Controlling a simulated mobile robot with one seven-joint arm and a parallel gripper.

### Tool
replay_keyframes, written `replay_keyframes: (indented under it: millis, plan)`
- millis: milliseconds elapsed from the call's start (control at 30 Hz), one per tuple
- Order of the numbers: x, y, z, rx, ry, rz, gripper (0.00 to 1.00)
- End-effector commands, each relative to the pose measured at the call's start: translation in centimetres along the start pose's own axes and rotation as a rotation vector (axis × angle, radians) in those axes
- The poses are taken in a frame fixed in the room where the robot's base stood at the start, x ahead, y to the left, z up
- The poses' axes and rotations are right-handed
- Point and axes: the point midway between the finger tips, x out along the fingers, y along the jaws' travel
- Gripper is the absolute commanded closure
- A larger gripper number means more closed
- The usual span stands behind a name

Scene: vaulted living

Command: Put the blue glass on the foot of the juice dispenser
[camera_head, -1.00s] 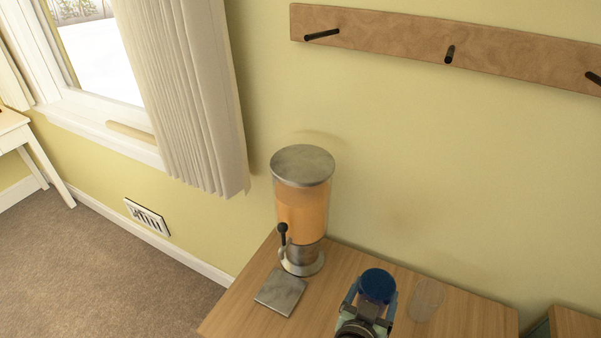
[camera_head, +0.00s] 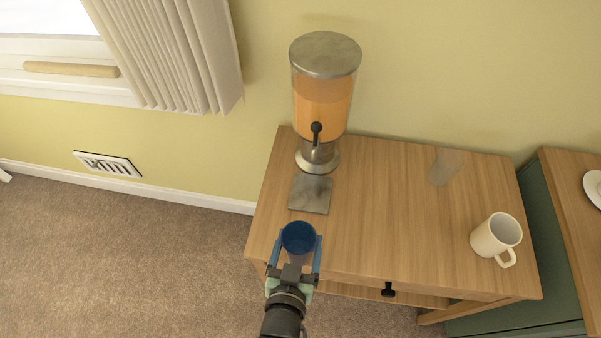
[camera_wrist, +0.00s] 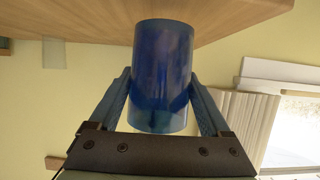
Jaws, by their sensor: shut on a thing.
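The blue glass (camera_head: 298,238) is between the fingers of my gripper (camera_head: 295,262), which is shut on it. In the head view it is at the front left edge of the wooden table, in front of the dispenser's foot. The blue glass (camera_wrist: 163,75) fills the middle of the wrist view, with a finger of my gripper (camera_wrist: 163,100) on each side. The juice dispenser (camera_head: 323,95) stands at the back left of the table, with orange juice and a black tap. Its foot (camera_head: 311,194) is a flat grey square plate under the tap, and it is bare.
The wooden table (camera_head: 400,220) has free room in its middle. A clear glass (camera_head: 445,167) stands at the back right and a white mug (camera_head: 496,237) at the right. A green cabinet (camera_head: 545,250) adjoins on the right. A curtain (camera_head: 175,50) hangs at the left.

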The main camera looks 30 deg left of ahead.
Motion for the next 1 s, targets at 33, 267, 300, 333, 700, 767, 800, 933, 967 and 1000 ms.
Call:
replay_keyframes:
  millis: [33,267,300,333,700,767,800,933,967,1000]
  plan:
    - [1.1,0.0,-0.9,-0.001,0.009,0.0,0.97]
    - [6.3,0.0,-3.0,-0.001,0.008,0.0,0.97]
    - [7.2,0.0,-3.4,-0.001,0.008,0.0,0.97]
    - [7.8,0.0,-3.6,-0.001,0.007,0.0,0.97]
    - [11.9,0.0,-5.1,0.0,0.003,0.0,0.97]
    - [12.5,0.0,-5.4,0.0,0.004,0.0,0.97]
    - [13.1,0.0,-5.7,-0.001,0.005,-0.001,0.97]
    - [15.1,0.0,-6.5,-0.001,0.005,-0.001,0.97]
    - [15.4,0.0,-6.6,-0.001,0.004,-0.001,0.97]
    - [15.6,0.0,-5.8,-0.001,-0.001,0.0,0.97]
